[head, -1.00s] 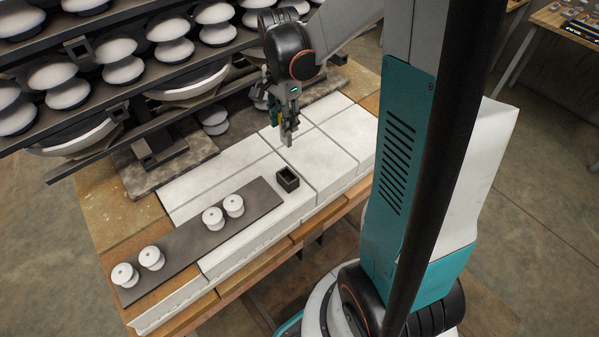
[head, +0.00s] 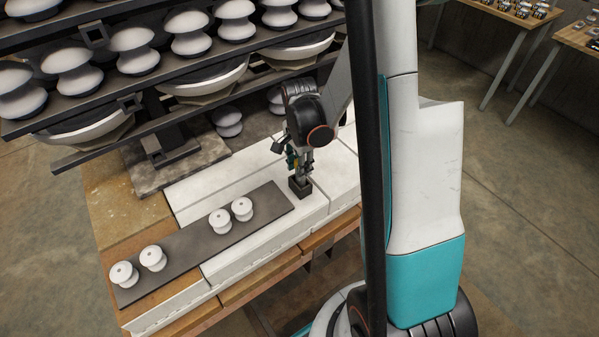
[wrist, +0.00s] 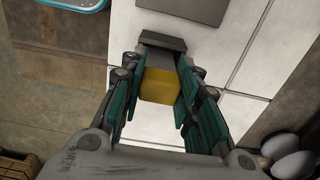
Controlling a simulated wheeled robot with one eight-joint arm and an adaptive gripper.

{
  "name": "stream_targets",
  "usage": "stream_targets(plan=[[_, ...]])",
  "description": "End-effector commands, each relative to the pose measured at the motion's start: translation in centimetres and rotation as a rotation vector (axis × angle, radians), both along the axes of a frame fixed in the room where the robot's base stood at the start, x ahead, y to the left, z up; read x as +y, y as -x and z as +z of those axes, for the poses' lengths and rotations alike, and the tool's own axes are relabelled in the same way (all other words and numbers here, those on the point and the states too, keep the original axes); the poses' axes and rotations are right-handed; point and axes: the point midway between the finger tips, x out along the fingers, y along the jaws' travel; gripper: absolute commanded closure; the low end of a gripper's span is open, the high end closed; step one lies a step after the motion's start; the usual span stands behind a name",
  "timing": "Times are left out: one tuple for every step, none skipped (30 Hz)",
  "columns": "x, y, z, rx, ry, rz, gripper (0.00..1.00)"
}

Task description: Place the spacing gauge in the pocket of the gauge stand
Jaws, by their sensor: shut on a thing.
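My gripper (head: 298,160) is shut on the spacing gauge, pointing down over the white blocks. In the wrist view its teal fingers (wrist: 158,92) close on the gauge's yellow part (wrist: 160,85), and a grey part of the gauge (wrist: 158,60) extends beyond. The gauge stand (head: 301,189), a small dark open box, is directly below the gripper in the head view. In the wrist view its dark rim (wrist: 163,40) shows just past the gauge's grey end. The gauge's lower end meets or overlaps the stand; I cannot tell whether it is inside the pocket.
A dark flat plate (head: 185,250) lies left of the stand with two pairs of white insulators (head: 232,212) on it. A rack of insulator stacks (head: 135,45) stands behind. The white block top (head: 335,178) right of the stand is clear.

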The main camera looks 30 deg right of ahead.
Motion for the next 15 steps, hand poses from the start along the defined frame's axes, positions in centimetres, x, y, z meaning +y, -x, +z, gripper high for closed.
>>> stream_targets(plan=[[0.0,-0.1,-1.1,0.0,0.0,0.0,0.97],[0.0,-0.1,-1.6,0.0,0.0,0.0,0.97],[0.0,-0.1,-2.1,0.0,0.0,0.0,0.97],[0.0,-0.1,-2.4,0.0,0.0,0.0,0.97],[0.0,-0.1,-2.6,0.0,0.0,0.0,0.97],[0.0,-0.1,-2.7,0.0,0.0,0.0,0.97],[0.0,0.0,-2.6,0.0,0.0,0.0,0.97],[0.0,0.0,-2.6,0.0,0.0,0.0,0.97],[0.0,0.0,-2.5,0.0,0.0,0.0,0.97],[0.0,0.0,-2.5,0.0,0.0,0.0,0.97],[0.0,0.0,-2.5,0.0,0.0,0.0,0.97],[0.0,0.0,-2.5,0.0,0.0,0.0,0.97],[0.0,0.0,-2.6,0.0,0.0,0.0,0.97],[0.0,0.0,-2.6,0.0,0.0,0.0,0.97],[0.0,0.0,-2.8,0.0,0.0,0.0,0.97]])
